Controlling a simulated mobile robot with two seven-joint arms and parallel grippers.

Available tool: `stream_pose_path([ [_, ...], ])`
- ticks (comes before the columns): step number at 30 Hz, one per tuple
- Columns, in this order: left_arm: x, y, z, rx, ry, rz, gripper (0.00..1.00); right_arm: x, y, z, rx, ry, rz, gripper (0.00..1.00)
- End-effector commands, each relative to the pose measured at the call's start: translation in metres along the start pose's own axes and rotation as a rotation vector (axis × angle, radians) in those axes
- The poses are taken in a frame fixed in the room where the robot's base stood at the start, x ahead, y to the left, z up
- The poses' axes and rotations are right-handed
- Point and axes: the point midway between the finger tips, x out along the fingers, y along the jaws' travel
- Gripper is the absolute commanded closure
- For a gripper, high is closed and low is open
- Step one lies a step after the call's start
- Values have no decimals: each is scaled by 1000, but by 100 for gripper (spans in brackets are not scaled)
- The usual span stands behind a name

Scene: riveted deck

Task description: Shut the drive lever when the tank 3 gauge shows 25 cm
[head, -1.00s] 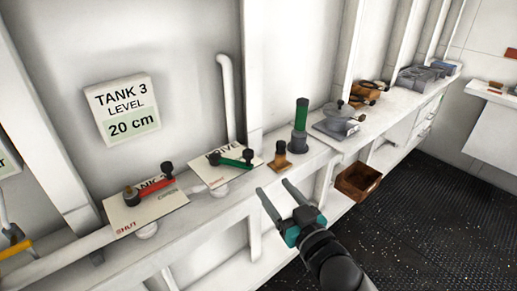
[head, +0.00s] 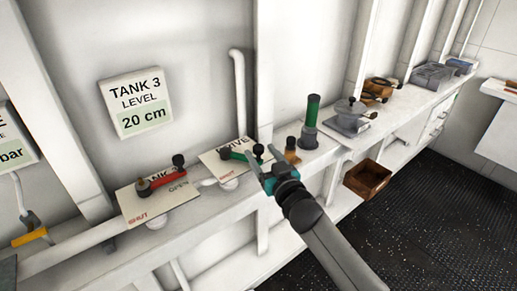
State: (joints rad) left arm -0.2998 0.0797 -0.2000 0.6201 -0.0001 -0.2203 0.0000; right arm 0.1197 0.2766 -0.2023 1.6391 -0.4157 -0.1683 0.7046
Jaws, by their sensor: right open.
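The tank 3 level gauge (head: 135,103) on the wall reads 20 cm. Below it to the right, the drive lever (head: 240,155) has a green arm and a black knob. The lever points right, away from that word. My right gripper (head: 263,157) is open, with its fingertips close to the lever's knob. I cannot tell whether they touch it. It partly covers the plate's right end. My left gripper is not in view.
A red tank lever (head: 167,180) on its own plate stands left of the drive lever, pointing right. A small brown post (head: 291,150) and a green-topped post (head: 311,120) stand close on the right. A brown open box (head: 367,178) is below the shelf. A yellow-handled lever (head: 29,237) is far left.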

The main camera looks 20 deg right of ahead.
Motion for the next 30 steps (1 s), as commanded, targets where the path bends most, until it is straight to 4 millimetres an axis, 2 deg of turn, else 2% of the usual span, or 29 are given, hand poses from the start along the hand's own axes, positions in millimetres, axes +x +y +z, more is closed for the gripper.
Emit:
stream_pose_path([
  [7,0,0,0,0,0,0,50,22,0,0,1,1,-1,33],
  [19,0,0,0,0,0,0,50,26,0,0,1,0,-1,34],
  [30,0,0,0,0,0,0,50,25,0,0,1,0,-1,76],
])
